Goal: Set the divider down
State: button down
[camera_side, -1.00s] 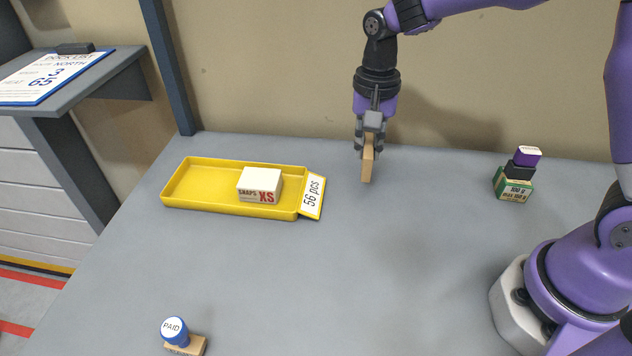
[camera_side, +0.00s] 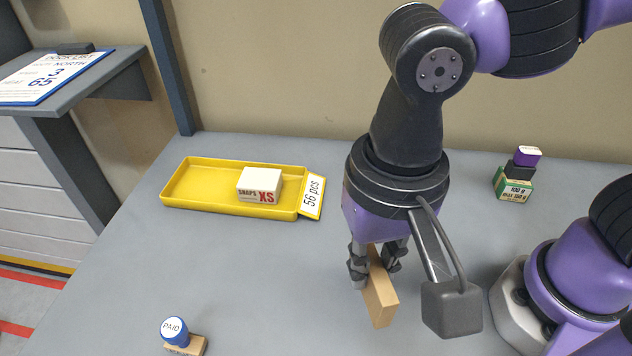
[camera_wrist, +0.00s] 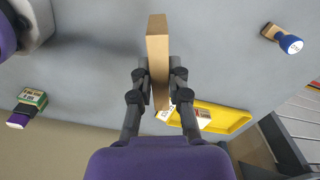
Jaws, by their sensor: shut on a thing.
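The divider (camera_side: 380,294) is a tan wooden slab. My gripper (camera_side: 375,264) is shut on it in the side view, and the slab points down and forward below the fingers. In the wrist view the divider (camera_wrist: 158,60) stands between the two fingertips of my gripper (camera_wrist: 158,84). The side view does not clearly show whether its lower end touches the table (camera_side: 270,290); it appears to be above it.
A yellow tray (camera_side: 205,172) with a 56 pcs label holds a white XS box (camera_side: 260,184). A blue PAID stamp (camera_side: 178,333) stands at the front left. A green box (camera_side: 512,188) with dark and purple pieces on it stands at back right. The front middle is clear.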

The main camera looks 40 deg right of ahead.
jog(key=shift+s+a, duration=0.25)
jog(key=shift+s, duration=0.45)
jog(key=shift+w+d+f, duration=0.1)
jog(key=shift+f, duration=0.15)
jog(key=w+d+f, duration=0.1)
jog(key=w+f, duration=0.1)
jog(key=w, duration=0.1)
jog(key=w+d+f, duration=0.2)
jog(key=w, duration=0.1)
jog(key=w+d+f, duration=0.1)
jog(key=w+f, duration=0.1)
jog(key=w, duration=0.1)
jog(key=shift+w+d+f, duration=0.15)
jog(key=shift+w+f, duration=0.15)
jog(key=shift+w, duration=0.1)
jog(key=shift+f+n, duration=0.3)
jog(key=shift+f, duration=1.65)
jog(key=shift+f, duration=0.15)
jog(key=c, duration=0.9)
grip_release()
jog(key=shift+o, duration=0.2)
